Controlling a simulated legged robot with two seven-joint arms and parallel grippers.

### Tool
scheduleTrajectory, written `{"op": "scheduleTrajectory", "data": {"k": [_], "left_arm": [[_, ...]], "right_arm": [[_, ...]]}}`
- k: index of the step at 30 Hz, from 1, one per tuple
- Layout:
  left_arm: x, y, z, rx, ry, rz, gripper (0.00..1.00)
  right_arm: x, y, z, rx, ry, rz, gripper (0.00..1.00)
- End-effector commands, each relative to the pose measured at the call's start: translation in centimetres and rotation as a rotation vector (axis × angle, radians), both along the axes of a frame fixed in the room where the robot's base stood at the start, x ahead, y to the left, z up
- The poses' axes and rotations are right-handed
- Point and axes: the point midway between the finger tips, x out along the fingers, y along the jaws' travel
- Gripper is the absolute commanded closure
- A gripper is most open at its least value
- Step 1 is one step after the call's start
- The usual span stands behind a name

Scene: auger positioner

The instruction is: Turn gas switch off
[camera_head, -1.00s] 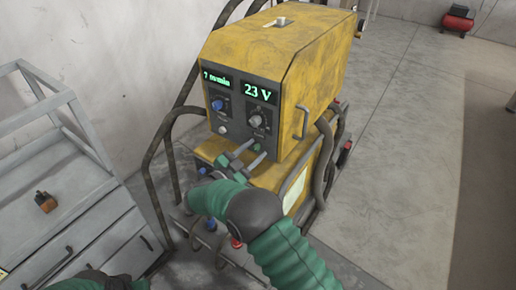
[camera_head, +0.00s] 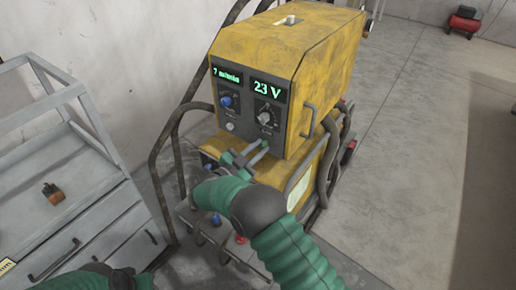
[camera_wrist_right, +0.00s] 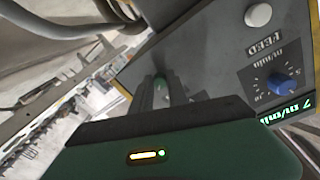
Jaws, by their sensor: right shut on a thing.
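The yellow welding machine (camera_head: 275,55) has a grey front panel with lit displays, knobs and a white button. My right gripper (camera_head: 257,152) is at the lower part of this panel, below the right-hand knob. Its jaws are shut on a small part there, which I take to be the gas switch. The gripper mostly hides that part. In the right wrist view, a small green part (camera_wrist_right: 160,82) shows at the fingertips against the panel. Of my left arm, only a piece shows at the bottom left; its gripper is out of view.
A blue knob (camera_head: 226,101) and a grey knob (camera_head: 265,117) sit above my right gripper. Dark hoses and rails run along the machine's left side. A grey drawer cabinet (camera_head: 75,225) stands at left with a small orange-brown object (camera_head: 53,194) on it.

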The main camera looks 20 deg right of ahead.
Motion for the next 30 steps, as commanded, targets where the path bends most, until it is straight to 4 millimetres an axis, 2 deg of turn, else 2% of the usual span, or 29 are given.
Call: {"op": "scheduleTrajectory", "data": {"k": [1, 8, 30], "left_arm": [[0.0, 0.0, 0.4, 0.0, 0.0, 0.0, 0.6], [0.0, 0.0, 1.8, 0.0, 0.0, 0.0, 0.6], [0.0, 0.0, 5.5, 0.0, 0.0, 0.0, 0.6]], "right_arm": [[0.1, -0.1, 0.5, -0.015, 0.011, 0.0, 1.0], [0.2, -0.1, 0.6, -0.112, 0.136, 0.001, 1.0], [0.2, -0.2, 0.6, -0.544, 0.682, -0.002, 1.0]]}}
